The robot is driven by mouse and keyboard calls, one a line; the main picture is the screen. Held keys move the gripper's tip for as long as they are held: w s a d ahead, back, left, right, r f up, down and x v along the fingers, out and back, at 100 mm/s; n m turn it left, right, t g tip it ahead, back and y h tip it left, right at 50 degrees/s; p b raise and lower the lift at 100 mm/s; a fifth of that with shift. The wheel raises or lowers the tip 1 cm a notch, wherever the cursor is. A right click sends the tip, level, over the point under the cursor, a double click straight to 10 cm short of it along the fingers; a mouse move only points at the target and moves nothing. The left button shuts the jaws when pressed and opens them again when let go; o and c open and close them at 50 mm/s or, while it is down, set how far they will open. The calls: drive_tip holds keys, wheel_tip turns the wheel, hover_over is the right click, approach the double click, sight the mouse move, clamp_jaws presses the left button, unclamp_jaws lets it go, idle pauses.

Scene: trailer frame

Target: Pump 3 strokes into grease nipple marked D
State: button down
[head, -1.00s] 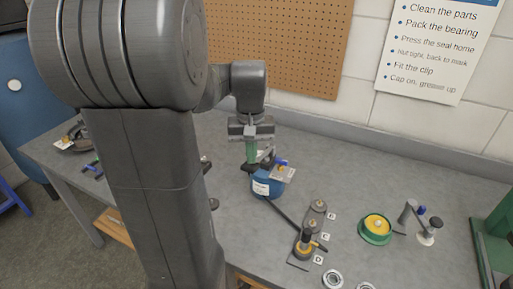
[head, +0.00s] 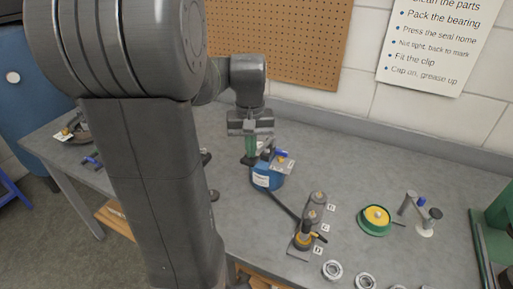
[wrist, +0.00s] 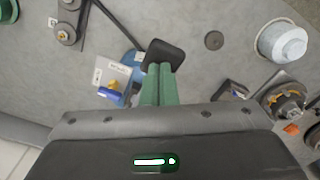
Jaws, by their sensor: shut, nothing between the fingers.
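The blue grease pump (head: 266,181) stands on the bench in the middle of the head view. Its black lever pad (head: 248,160) shows beside it, and in the wrist view the pad (wrist: 163,55) lies right at my fingertips. My gripper (head: 250,151) has green fingers pressed together, empty, over the pad; I cannot tell whether they touch it. A black hose (head: 281,205) runs from the pump to a yellow-and-black coupler (head: 306,240) at the nearest of a row of nipples. A grey nipple (head: 317,199) stands behind it. The small letter tags are hard to read; the fingers partly hide the pump.
A green dish with a yellow centre (head: 375,220) and a small stand (head: 418,214) are to the right. Metal rings (head: 332,270) lie at the front edge. A white cup (wrist: 283,41) shows in the wrist view. A pegboard wall is behind the bench.

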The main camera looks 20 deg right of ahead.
sight(250, 164)
drive_tip(key=shift+s+a+f, duration=0.1)
drive_tip(key=shift+f, duration=0.5)
drive_tip(key=shift+s+a+f+b, duration=0.1)
drive_tip(key=shift+f+b, duration=0.85)
drive_tip(key=shift+f, duration=0.25)
drive_tip(key=shift+f+b, duration=0.7)
drive_tip(key=shift+f, duration=0.25)
drive_tip(key=r+p, duration=0.3)
drive_tip(key=r, duration=0.1)
drive_tip(key=r+p, duration=0.7)
drive_tip(key=r, duration=0.1)
drive_tip(key=shift+w+d+r, duration=0.1)
drive_tip(key=shift+w+d, duration=0.25)
drive_tip(key=shift+p, duration=0.35)
